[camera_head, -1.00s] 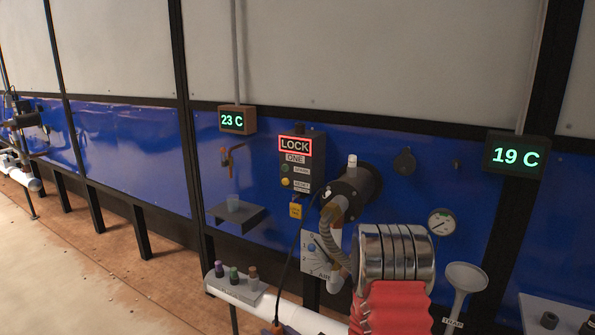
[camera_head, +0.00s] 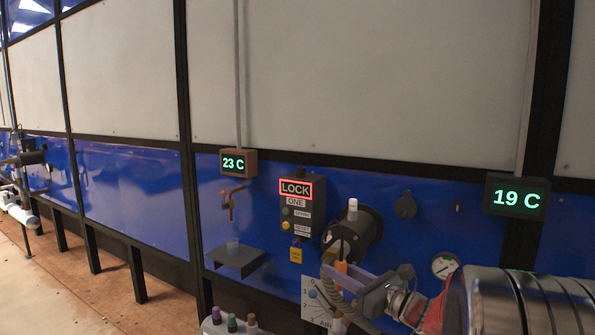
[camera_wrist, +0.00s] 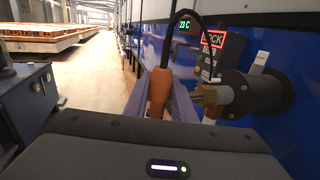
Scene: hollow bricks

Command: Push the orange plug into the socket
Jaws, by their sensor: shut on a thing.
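The orange plug (camera_wrist: 160,92) stands roughly upright between the two jaws of my gripper (camera_wrist: 158,108) in the wrist view. A black cable rises from its top. In the head view my gripper (camera_head: 352,283) is in front of the wall, and the orange plug (camera_head: 341,267) shows at its jaws, partly hidden. The plug is left of a black round wall fitting (camera_wrist: 255,92) with a brass-coloured end, and appears apart from it in the wrist view. I cannot tell for certain which fitting is the socket.
The LOCK box (camera_head: 300,215) is on the blue wall, left of the round fitting (camera_head: 358,232) with its white lever. A ribbed hose (camera_head: 345,288) hangs close to my gripper. A small shelf (camera_head: 236,260) and a gauge (camera_head: 445,265) are nearby.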

